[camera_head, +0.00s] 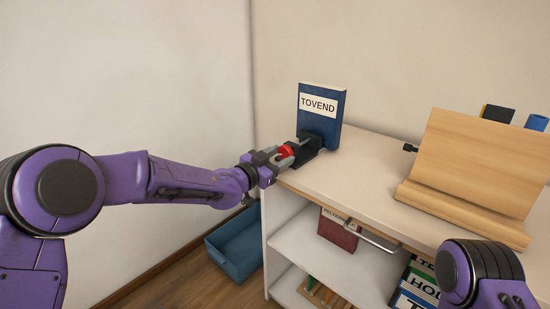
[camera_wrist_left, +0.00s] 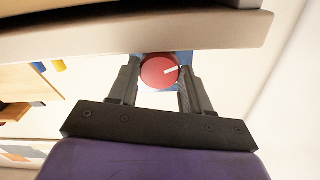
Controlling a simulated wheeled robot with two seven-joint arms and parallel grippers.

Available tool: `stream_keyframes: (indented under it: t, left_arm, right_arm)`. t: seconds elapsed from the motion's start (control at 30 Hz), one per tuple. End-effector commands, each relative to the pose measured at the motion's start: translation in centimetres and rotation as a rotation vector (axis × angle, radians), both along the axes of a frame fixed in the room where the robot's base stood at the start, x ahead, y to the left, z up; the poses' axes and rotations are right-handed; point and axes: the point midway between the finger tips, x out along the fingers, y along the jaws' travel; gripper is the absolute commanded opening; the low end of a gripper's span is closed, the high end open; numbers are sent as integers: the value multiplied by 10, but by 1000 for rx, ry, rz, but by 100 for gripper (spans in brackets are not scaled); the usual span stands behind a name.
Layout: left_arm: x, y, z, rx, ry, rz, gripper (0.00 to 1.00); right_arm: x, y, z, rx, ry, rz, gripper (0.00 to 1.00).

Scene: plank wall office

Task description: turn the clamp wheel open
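The red clamp wheel (camera_head: 286,152) sits on a dark clamp (camera_head: 308,150) at the left end of the desk top, in front of a blue board lettered TOVEND (camera_head: 320,122). In the left wrist view the wheel (camera_wrist_left: 158,73) is a red disc with a white mark pointing right. My left gripper (camera_head: 279,156) reaches it from the left. In the wrist view its two fingers (camera_wrist_left: 159,82) lie against opposite sides of the wheel's rim. Of my right arm only a purple link shows at the lower right; its gripper is out of view.
A wooden stand (camera_head: 475,165) is on the desk top (camera_head: 365,185) at right, with dark and blue things behind it. Shelves below hold a red box (camera_head: 338,230) and books. A blue bin (camera_head: 236,244) is on the floor.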

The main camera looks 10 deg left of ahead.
Motion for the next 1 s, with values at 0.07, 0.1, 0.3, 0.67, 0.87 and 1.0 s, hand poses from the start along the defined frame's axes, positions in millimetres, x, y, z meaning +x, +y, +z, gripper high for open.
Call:
stream_keyframes:
  t: [0.07,0.1,0.3,0.67,0.87,1.0]
  left_arm:
    - [0,1,0,-1,0,2,18]
    - [0,1,1,-5,3,2,18]
    - [0,1,10,-154,114,3,18]
    - [0,1,1,-406,293,4,18]
    - [0,1,0,-405,292,4,18]
    - [0,1,0,-404,292,3,74]
  right_arm:
    - [0,0,0,0,0,0,74]
    - [0,0,2,0,0,0,74]
    - [0,0,41,0,0,0,74]
    - [0,0,68,0,0,0,74]
    - [0,0,66,0,0,0,74]
    - [0,0,66,0,0,0,74]
